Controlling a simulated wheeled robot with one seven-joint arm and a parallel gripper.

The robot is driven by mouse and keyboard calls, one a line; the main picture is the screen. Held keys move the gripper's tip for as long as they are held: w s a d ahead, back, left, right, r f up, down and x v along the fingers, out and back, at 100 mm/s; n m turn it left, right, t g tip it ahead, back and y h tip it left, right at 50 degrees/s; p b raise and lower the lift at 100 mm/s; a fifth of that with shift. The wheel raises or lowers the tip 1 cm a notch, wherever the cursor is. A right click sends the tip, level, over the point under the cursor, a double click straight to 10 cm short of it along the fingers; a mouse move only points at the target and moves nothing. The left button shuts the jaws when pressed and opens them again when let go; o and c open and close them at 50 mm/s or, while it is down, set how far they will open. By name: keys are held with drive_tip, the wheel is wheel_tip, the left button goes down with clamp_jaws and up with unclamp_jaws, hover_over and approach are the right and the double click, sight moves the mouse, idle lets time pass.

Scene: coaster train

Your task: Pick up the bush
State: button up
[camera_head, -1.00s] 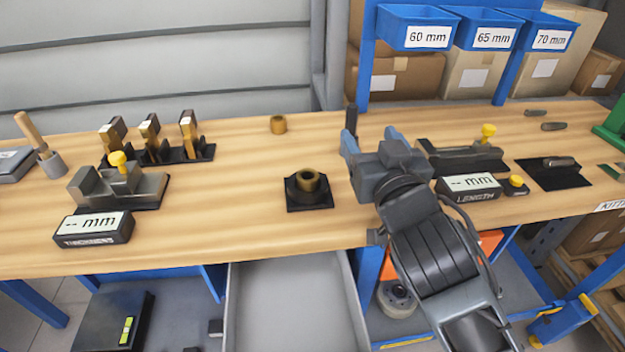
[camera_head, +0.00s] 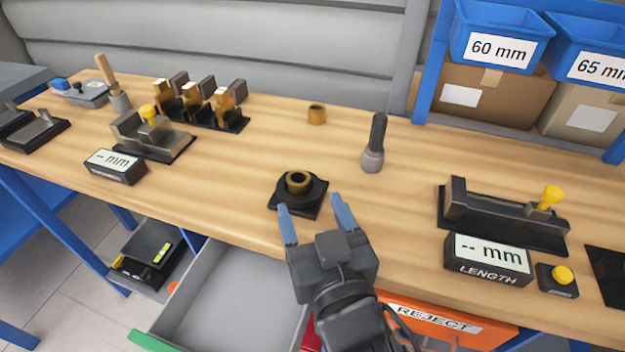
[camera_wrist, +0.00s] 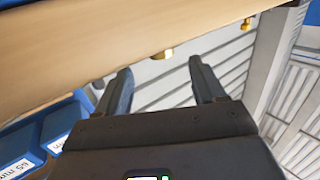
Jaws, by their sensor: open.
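A small brass bush (camera_head: 317,114) stands on the bench top towards the back, clear of other things. In the wrist view my gripper (camera_wrist: 162,70) also shows open, with nothing between the fingers. A small brass piece (camera_wrist: 163,54) shows beyond the fingertips there; I cannot tell which one it is.
A dark-handled tool (camera_head: 375,145) stands upright right of the holder. A length gauge (camera_head: 500,218) with its display (camera_head: 487,258) is at the right. A thickness gauge (camera_head: 150,135) and a rack of brass-and-dark pieces (camera_head: 205,108) are at the left. An open drawer (camera_head: 235,295) lies below the front edge.

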sight(302, 185)
drive_tip(key=x, duration=0.4)
drive_tip(key=shift+w+a+r+p, duration=0.1)
drive_tip(key=shift+r+p, duration=0.2)
drive_tip(key=shift+p, duration=0.1)
drive_tip(key=shift+w+a+f, duration=0.1)
drive_tip(key=shift+w+a, duration=0.05)
drive_tip(key=shift+w, duration=0.4)
drive_tip(key=shift+c, duration=0.3)
drive_tip(key=c, duration=1.2)
